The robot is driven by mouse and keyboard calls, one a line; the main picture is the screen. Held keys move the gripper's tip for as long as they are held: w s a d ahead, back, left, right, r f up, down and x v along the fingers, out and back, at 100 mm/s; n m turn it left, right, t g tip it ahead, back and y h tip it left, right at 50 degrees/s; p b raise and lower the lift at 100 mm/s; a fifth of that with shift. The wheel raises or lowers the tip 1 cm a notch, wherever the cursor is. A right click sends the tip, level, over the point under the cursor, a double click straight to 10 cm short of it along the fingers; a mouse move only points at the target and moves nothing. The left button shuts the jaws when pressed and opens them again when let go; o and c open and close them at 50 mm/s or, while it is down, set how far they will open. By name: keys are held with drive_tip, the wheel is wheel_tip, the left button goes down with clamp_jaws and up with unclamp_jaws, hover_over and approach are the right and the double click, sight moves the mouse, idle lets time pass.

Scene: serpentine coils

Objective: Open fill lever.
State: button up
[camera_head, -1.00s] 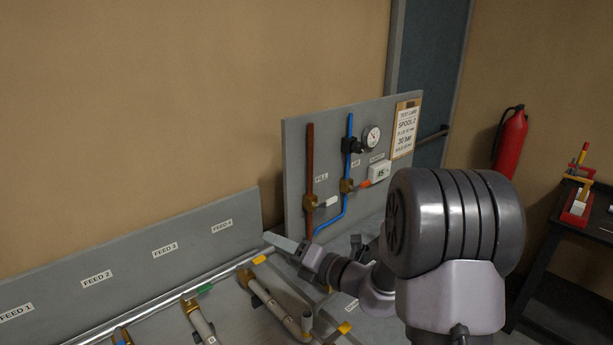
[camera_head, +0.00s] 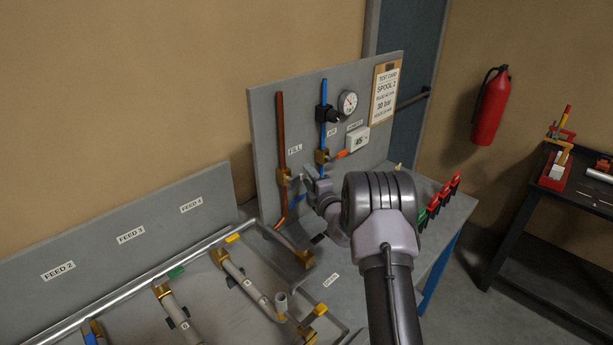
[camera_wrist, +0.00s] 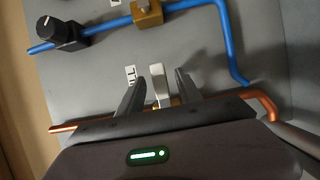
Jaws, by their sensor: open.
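The fill lever is a pale grey-white handle on a brass valve (camera_head: 283,177) on the vertical copper pipe (camera_head: 281,130), by the FILL label (camera_head: 295,149). In the head view my gripper (camera_head: 309,179) is at the valve and hides most of the lever. In the wrist view the lever (camera_wrist: 158,82) stands between the two dark fingers of my gripper (camera_wrist: 158,77). The fingers are open, with a gap visible on each side of the lever. The valve body is mostly hidden behind my gripper there.
A gauge (camera_head: 348,104) and digital display (camera_head: 357,139) are on the board. Pipe spools (camera_head: 247,284) lie on the bench at lower left.

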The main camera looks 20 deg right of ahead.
drive_tip(key=shift+w, duration=1.1)
drive_tip(key=shift+d, duration=0.1)
clamp_jaws()
idle(0.5)
